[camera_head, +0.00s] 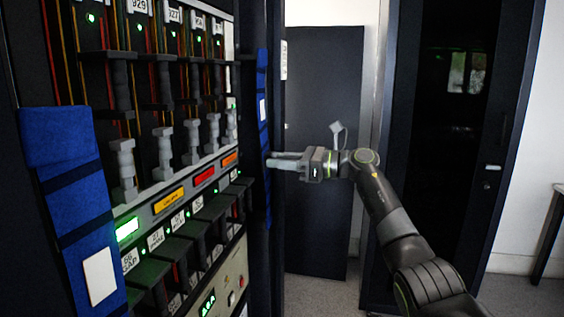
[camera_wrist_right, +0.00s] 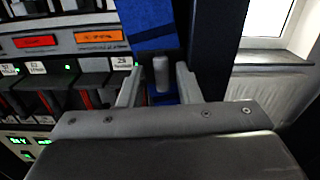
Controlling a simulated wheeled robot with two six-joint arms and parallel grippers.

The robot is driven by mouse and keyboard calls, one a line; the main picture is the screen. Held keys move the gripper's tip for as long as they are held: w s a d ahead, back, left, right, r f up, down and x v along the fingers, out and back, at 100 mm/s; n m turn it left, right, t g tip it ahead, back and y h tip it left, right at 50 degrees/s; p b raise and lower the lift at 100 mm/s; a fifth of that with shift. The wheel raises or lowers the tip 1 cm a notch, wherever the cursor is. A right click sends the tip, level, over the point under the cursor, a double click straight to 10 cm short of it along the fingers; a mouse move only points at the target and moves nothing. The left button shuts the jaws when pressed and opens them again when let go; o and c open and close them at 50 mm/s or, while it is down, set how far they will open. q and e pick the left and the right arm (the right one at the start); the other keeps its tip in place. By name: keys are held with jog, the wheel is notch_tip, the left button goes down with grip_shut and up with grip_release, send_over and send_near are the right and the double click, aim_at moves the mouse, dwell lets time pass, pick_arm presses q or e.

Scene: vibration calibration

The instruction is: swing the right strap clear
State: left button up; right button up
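The right strap (camera_head: 262,130) is a narrow blue band with dark stripes and a white patch, hanging along the right edge of the rack. In the right wrist view the blue strap (camera_wrist_right: 152,30) runs down behind a pale grey rounded peg (camera_wrist_right: 161,73). My right gripper (camera_head: 272,161) reaches in from the right, its fingertips by the strap. In the wrist view its fingers (camera_wrist_right: 160,88) are apart on either side of the peg, with gaps visible. Whether the fingers touch the strap I cannot tell. My left gripper is out of view.
The equipment rack (camera_head: 165,195) with grey handles, labels and lit displays fills the left. A second blue strap (camera_head: 68,190) hangs at its left edge. A dark door panel (camera_head: 322,100) stands behind the gripper, and a dark glass-front cabinet (camera_head: 450,130) stands at right.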

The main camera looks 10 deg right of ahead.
jog(key=shift+r, duration=0.2)
jog(key=s+a+r+m+p, duration=0.2)
jog(key=s+a+m+p, duration=0.3)
jog(key=s+p, duration=0.75)
jog(key=w+d+b+v, duration=0.1)
jog(key=w+b+v, duration=0.15)
jog(key=v, duration=1.45)
jog(key=w+d+f+m+t+h, duration=0.1)
jog(key=d+f+m+t+h, duration=0.2)
jog(key=f+m, duration=0.5)
jog(key=w+d+f+m+t+h, duration=0.2)
jog(key=d+f+m+t+h, duration=0.1)
jog(key=f+m, duration=0.5)
jog(key=w+d+f+m+t+h, duration=0.1)
jog(key=d+f+m+t+h, duration=0.1)
jog(key=d+f+m+t, duration=0.3)
notch_tip(320, 180, down, 9)
jog(key=d+m, duration=0.1)
jog(key=m, duration=0.3)
jog(key=shift+w+r+h, duration=0.2)
jog(key=shift+w+h, duration=0.05)
jog(key=shift+h, duration=0.15)
jog(key=shift+d, duration=0.1)
